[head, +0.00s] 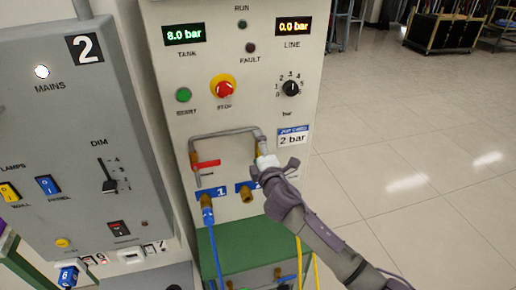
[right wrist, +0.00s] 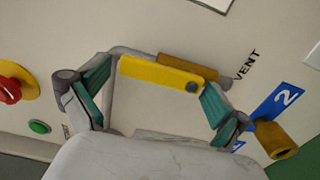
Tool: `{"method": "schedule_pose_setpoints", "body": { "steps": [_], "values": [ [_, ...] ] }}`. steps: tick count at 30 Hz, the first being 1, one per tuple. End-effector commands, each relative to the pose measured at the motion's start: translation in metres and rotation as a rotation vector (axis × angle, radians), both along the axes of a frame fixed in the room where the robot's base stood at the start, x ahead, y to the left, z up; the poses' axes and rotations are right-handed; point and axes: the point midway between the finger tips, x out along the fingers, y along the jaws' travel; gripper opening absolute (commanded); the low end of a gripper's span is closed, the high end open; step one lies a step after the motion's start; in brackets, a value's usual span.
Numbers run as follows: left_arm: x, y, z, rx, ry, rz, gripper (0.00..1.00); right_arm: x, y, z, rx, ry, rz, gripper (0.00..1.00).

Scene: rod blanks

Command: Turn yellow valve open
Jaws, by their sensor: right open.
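The yellow valve lever (right wrist: 155,76) lies between my right gripper's fingertips (right wrist: 158,82) in the right wrist view. Its pivot bolt is near the right fingertip, and a brass valve body (right wrist: 185,66) sits behind it, near the word VENT. The two fingers are spread, one at each end of the lever; whether they touch it I cannot tell. In the head view my right gripper (head: 264,150) is up against the panel (head: 245,105) and hides most of this valve. My left gripper is not in view.
A red-handled valve (head: 206,164) is left of my gripper. Below are brass ports labelled 1 and 2, with a blue hose (head: 215,245) on port 1. TANK reads 8.0 bar, LINE 0.0 bar.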

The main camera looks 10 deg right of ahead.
Motion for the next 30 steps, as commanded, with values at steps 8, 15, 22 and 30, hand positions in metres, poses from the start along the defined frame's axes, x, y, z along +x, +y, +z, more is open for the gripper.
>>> {"method": "schedule_pose_setpoints", "body": {
  "steps": [8, 15, 22, 30],
  "values": [
    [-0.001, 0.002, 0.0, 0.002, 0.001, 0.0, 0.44, -0.018, 0.0, -0.001, 0.002, 0.002, 0.001, 1.0],
    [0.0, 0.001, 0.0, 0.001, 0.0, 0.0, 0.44, -0.07, -0.002, -0.002, 0.001, 0.003, 0.001, 1.0],
    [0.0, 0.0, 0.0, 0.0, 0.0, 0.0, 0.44, -0.108, -0.003, -0.001, 0.001, 0.002, 0.001, 1.0],
    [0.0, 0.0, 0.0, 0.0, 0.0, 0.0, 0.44, -0.12, -0.004, 0.0, -0.001, 0.0, -0.001, 1.0]
  ]
}}
